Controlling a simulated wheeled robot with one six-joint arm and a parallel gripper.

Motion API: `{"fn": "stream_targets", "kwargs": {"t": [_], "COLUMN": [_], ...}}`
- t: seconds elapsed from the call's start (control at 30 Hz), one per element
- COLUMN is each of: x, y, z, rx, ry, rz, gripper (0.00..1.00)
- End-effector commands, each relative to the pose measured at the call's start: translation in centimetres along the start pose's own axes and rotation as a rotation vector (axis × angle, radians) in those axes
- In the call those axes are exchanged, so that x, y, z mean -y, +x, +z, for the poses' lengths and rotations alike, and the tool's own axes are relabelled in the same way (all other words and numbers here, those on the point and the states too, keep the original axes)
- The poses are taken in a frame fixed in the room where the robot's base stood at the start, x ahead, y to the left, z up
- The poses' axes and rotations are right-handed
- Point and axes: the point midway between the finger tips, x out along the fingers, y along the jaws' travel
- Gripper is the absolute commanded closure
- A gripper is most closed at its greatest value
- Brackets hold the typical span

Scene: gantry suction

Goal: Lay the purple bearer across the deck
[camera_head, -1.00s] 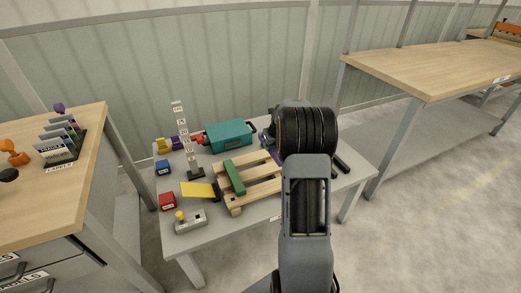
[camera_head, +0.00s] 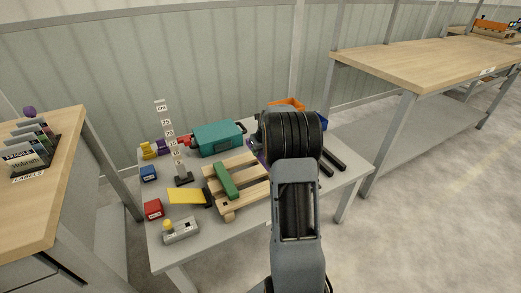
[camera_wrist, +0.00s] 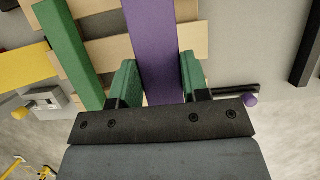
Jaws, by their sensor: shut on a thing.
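The purple bearer (camera_wrist: 152,45) runs between the two green-padded fingers of my gripper (camera_wrist: 158,80) in the wrist view, and the gripper is shut on it. It spans over the pale wooden slats of the pallet deck (camera_wrist: 100,22); I cannot tell whether it touches them. In the head view only a sliver of the purple bearer (camera_head: 253,146) shows beside my arm, which hides the gripper. The deck (camera_head: 216,187) sits on the grey table. A green bearer (camera_head: 226,181) lies across its left part and also shows in the wrist view (camera_wrist: 68,45), roughly alongside the purple one.
Left of the deck are a yellow plate (camera_head: 186,196), a grey box with a yellow knob (camera_head: 181,232), red (camera_head: 153,209) and blue (camera_head: 149,173) blocks, and a marked upright post (camera_head: 169,135). A teal case (camera_head: 218,138) stands behind. Black bars (camera_head: 334,158) lie right.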

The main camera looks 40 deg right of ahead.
Motion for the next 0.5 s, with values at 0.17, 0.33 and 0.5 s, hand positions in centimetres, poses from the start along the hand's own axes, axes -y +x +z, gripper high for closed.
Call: {"fn": "stream_targets", "kwargs": {"t": [0.17, 0.33, 0.5], "x": [0.1, 0.1, 0.1], "y": [-0.2, 1.1, 2.3], "z": [0.1, -0.4, -1.0], "rx": [0.011, 0.009, 0.009], "ry": [0.003, 0.004, 0.004], "rz": [-0.002, -0.002, -0.002], "gripper": [0.84, 0.84, 0.84]}}
